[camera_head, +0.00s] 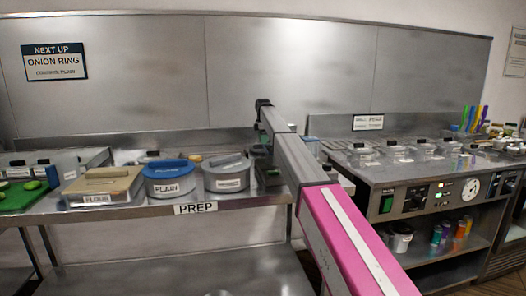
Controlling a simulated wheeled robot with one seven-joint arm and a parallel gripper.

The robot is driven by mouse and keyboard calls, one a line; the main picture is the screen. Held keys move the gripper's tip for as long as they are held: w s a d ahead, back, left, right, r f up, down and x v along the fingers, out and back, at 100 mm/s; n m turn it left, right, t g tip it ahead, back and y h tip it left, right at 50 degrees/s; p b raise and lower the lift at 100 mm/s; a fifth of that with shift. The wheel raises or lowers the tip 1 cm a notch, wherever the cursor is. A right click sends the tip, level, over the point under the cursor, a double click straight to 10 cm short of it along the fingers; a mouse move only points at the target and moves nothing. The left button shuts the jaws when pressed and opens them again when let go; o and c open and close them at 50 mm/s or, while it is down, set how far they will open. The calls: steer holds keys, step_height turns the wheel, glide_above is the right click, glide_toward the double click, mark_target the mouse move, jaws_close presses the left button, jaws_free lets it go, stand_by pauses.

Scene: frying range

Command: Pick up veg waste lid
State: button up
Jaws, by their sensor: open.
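No label legibly reads veg waste, so I cannot tell for certain which lid is the veg waste lid. A round grey container with a grey lid (226,162) stands on the prep counter, left of my arm; its small label is unreadable. The lid sits on the container. My arm reaches from the lower right over the counter. My gripper (260,150) is at its far end, to the right of the grey lid and apart from it. It is open, small and dark, and partly hidden by my arm.
A round container with a blue lid (171,167) marked PLAIN and a FLOUR box with a tan lid (101,181) stand further left. A green board (22,196) lies at the far left. The range (400,172) with lidded pans is right of my arm. A steel backsplash (150,75) rises behind.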

mark_target(257, 148)
steer(key=shift+f, duration=1.35)
steer(key=shift+f, duration=0.2)
jaws_close()
